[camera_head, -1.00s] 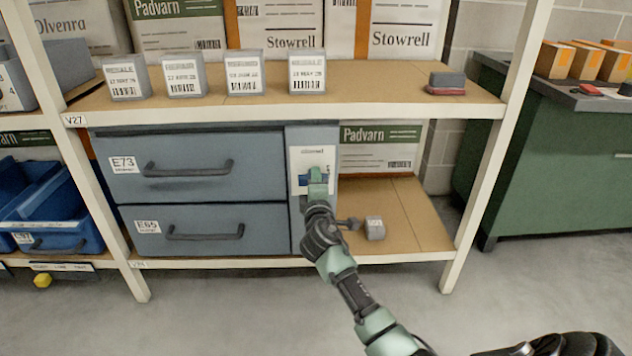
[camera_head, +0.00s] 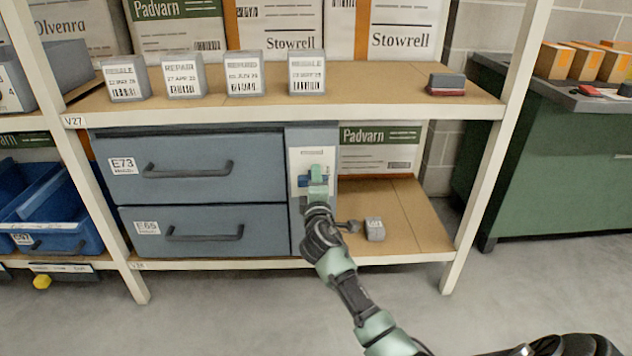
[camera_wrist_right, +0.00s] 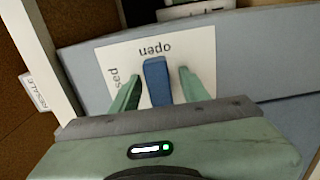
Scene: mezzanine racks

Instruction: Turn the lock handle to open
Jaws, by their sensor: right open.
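The blue lock handle (camera_wrist_right: 157,82) is on a white label plate (camera_head: 301,158) on the narrow grey-blue panel right of the drawers. In the right wrist view, the handle lies between the two green fingers of my right gripper (camera_wrist_right: 160,72), with a gap on each side. The gripper is open, and the handle's far end is beside the upside-down word "open". Part of another word shows at the plate's left. In the head view, my right gripper (camera_head: 317,174) hides part of the handle. My left gripper is not in view.
Two grey-blue drawers, E73 (camera_head: 200,166) and a lower one (camera_head: 205,229), are left of the panel. A shelf board (camera_head: 385,95) with several small boxes runs above. A small grey block (camera_head: 374,229) lies on the lower board at right. A rack post (camera_head: 484,180) stands farther right.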

